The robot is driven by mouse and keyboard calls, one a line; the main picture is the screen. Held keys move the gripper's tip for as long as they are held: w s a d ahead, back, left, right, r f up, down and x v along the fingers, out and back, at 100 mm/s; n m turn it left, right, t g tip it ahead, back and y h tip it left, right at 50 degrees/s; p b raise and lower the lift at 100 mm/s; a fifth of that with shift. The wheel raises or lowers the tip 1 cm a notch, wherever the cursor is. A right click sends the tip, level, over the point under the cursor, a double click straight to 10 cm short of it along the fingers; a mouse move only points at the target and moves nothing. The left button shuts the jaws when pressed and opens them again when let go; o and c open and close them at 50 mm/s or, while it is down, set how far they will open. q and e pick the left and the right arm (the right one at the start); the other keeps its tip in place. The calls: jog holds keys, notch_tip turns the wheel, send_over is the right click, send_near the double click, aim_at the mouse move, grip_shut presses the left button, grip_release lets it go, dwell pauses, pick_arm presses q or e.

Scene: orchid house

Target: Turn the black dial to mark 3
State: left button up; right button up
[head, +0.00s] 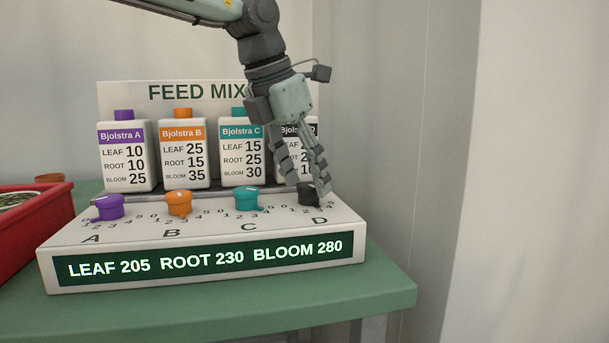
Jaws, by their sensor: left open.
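The black dial (308,193) sits above the letter D at the right end of the white feed mixer panel (205,222). The fingers partly cover it and its marks, so I cannot tell which mark it points to. My left gripper (308,190) reaches down from above with its fingers apart at the black dial, close to or around it. I cannot tell if they touch it. The panel's lit display (205,257) reads LEAF 205, ROOT 230, BLOOM 280. My right gripper is not in view.
Purple (108,206), orange (179,203) and teal (246,199) dials sit left of the black one. Several labelled bottles stand behind the panel, the rightmost (308,130) partly hidden. A red tray (30,222) is at left. The green table (385,282) has bare space at right.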

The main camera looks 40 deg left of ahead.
pick_arm(q)
jog(key=d+v, duration=0.1)
jog(key=v, duration=1)
jog(key=shift+s+a+r, duration=0.2)
jog(key=shift+a+r, duration=0.2)
jog(key=shift+a, duration=0.1)
